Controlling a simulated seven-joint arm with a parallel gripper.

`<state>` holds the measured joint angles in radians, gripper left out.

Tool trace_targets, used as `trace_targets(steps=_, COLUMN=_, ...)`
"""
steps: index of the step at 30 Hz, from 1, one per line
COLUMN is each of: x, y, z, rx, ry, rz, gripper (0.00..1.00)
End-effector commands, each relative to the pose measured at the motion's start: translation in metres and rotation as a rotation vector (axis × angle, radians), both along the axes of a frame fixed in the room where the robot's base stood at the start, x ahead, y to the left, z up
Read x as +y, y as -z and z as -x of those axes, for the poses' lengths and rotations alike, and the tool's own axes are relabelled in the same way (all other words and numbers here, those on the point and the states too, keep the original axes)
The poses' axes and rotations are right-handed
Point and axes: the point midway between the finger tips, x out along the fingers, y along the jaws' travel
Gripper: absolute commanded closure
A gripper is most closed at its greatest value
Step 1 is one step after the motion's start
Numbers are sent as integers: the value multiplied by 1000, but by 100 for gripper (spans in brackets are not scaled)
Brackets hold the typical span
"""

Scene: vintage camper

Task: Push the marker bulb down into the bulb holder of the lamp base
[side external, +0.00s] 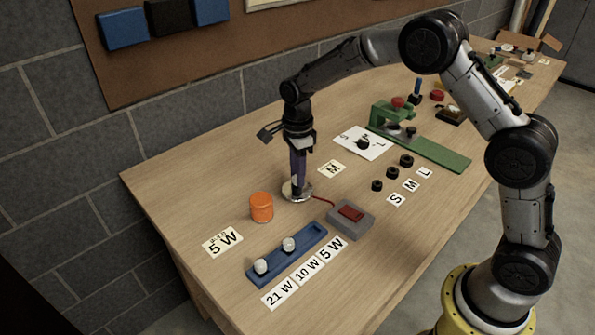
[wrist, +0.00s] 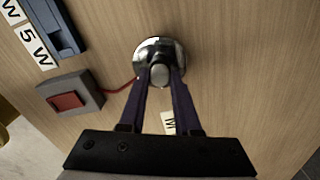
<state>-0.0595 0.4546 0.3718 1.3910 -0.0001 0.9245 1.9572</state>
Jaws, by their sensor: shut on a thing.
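The lamp base (side external: 297,194) is a round, shiny metal disc on the table, joined by a red cable to a grey box. It also shows in the wrist view (wrist: 146,44). My gripper (side external: 297,182) points down right over the lamp base. In the wrist view its two dark fingers (wrist: 160,77) are shut on the marker bulb (wrist: 160,74), a pale rounded bulb over the disc. The bulb holder is hidden under the bulb and fingers, so I cannot tell how deep the bulb sits.
The grey box with a red button (side external: 350,215) stands right of the lamp base. An orange pot (side external: 261,207) stands to its left. A blue tray (side external: 262,277) with two white bulbs lies in front. A green fixture (side external: 430,150) and black rings (side external: 391,172) lie further right.

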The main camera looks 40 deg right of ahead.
Motion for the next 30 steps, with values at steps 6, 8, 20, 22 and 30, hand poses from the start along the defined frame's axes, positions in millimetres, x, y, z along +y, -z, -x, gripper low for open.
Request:
trace_targets(steps=6, x=0, y=2, z=0, rx=0, ry=0, rz=0, gripper=100)
trace_targets(steps=8, x=0, y=2, z=0, rx=0, ry=0, rz=0, gripper=100)
trace_targets(steps=20, x=0, y=1, z=0, rx=0, ry=0, rz=0, gripper=34)
trace_targets(steps=22, x=0, y=1, z=0, rx=0, ry=0, rz=0, gripper=34)
trace_targets(steps=30, x=0, y=-17, z=-1, rx=-4, ry=0, rz=-1, gripper=34)
